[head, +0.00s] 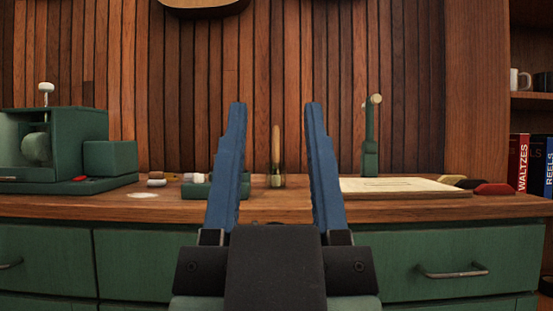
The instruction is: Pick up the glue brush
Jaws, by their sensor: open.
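The glue brush (276,146) appears to be the upright wooden handle standing in a small glass jar (276,181) on the workbench. Its lower end is inside the jar and hard to make out. My gripper (276,106) is open and empty, its two blue fingers pointing up and away from me. In the head view the brush and jar show in the gap between the fingers, farther back on the bench. The fingers are apart from the brush.
The wooden bench top (390,207) has green drawers (440,262) below. A green machine (60,150) stands at left, with small rolls (157,180) beside it. Right of the jar are a pale board (400,186) and an upright green tool (370,140). Books (520,162) stand far right.

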